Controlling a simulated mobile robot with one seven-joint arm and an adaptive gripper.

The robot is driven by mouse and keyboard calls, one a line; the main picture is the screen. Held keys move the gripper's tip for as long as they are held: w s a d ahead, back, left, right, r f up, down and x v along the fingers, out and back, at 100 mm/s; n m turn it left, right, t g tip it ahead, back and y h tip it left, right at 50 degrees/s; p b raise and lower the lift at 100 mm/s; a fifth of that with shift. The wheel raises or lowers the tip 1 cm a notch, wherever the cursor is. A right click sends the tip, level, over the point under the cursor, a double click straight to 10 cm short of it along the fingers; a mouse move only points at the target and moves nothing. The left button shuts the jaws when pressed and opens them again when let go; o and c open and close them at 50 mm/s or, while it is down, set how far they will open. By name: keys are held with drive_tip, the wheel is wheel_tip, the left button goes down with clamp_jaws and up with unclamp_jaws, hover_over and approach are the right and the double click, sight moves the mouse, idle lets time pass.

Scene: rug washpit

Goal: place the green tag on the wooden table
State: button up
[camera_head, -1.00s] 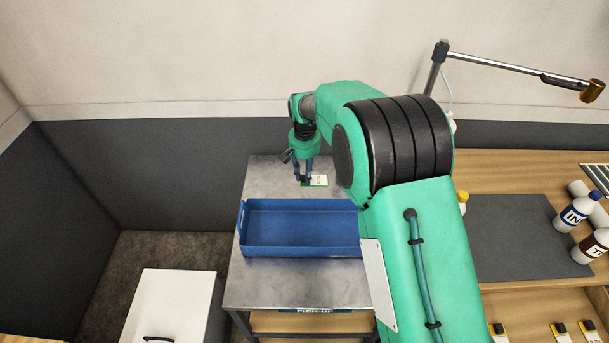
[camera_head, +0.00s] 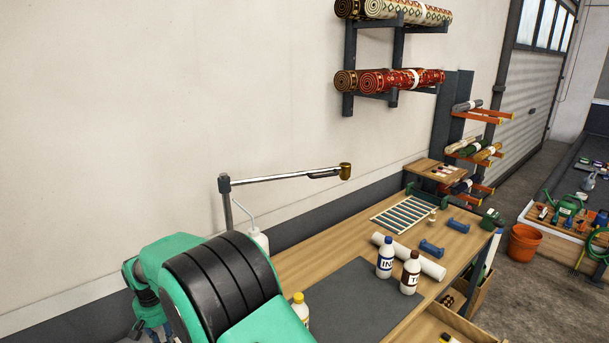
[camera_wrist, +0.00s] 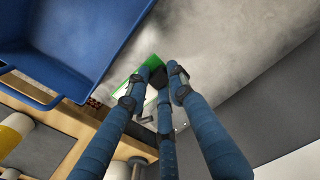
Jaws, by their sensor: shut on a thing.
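The green tag (camera_wrist: 128,72) is in the wrist view, between the tips of my gripper (camera_wrist: 158,76), which is shut on it. Part of the tag is hidden by the fingers. In the head view my gripper (camera_head: 152,331) is only partly seen at the bottom left edge, and the tag is not visible there. The wooden table (camera_head: 322,243) runs along the wall at the centre and right of the head view. In the wrist view a grey metal surface (camera_wrist: 215,40) lies beneath the gripper.
A blue tray (camera_wrist: 88,38) is close beside my gripper. The wooden table holds a dark mat (camera_head: 350,305), bottles (camera_head: 385,258), a white roll (camera_head: 425,262), a striped rack (camera_head: 404,214) and blue dumbbell-shaped things (camera_head: 431,248). A lamp arm (camera_head: 285,178) extends above it. Bare wood shows behind the mat.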

drive_tip(key=w+d+r+m+p, duration=0.1)
drive_tip(key=w+d+m, duration=0.1)
drive_tip(key=w+d, duration=0.75)
drive_tip(key=w+d+r+m+p, duration=0.2)
drive_tip(key=w+d, duration=0.2)
drive_tip(key=d, duration=1.1)
drive_tip(key=w+d+r+m+p, duration=0.1)
drive_tip(key=w+d+m, duration=0.1)
drive_tip(key=w+d, duration=0.75)
drive_tip(key=s+d+f+p, duration=0.1)
drive_tip(key=s+d, duration=0.3)
drive_tip(key=d, duration=0.7)
drive_tip(key=s+d+f+m+p, duration=0.1)
drive_tip(key=s+d, duration=0.4)
drive_tip(key=d, duration=0.7)
drive_tip(key=s+d+f+p, duration=0.2)
drive_tip(key=s+d, duration=0.3)
drive_tip(key=d, duration=0.6)
drive_tip(key=shift+s+d+f+m, duration=0.2)
drive_tip(key=shift+d+f+m, duration=0.05)
drive_tip(key=shift+d+m, duration=0.05)
drive_tip(key=d+f+b, duration=0.5)
drive_tip(key=d, duration=0.2)
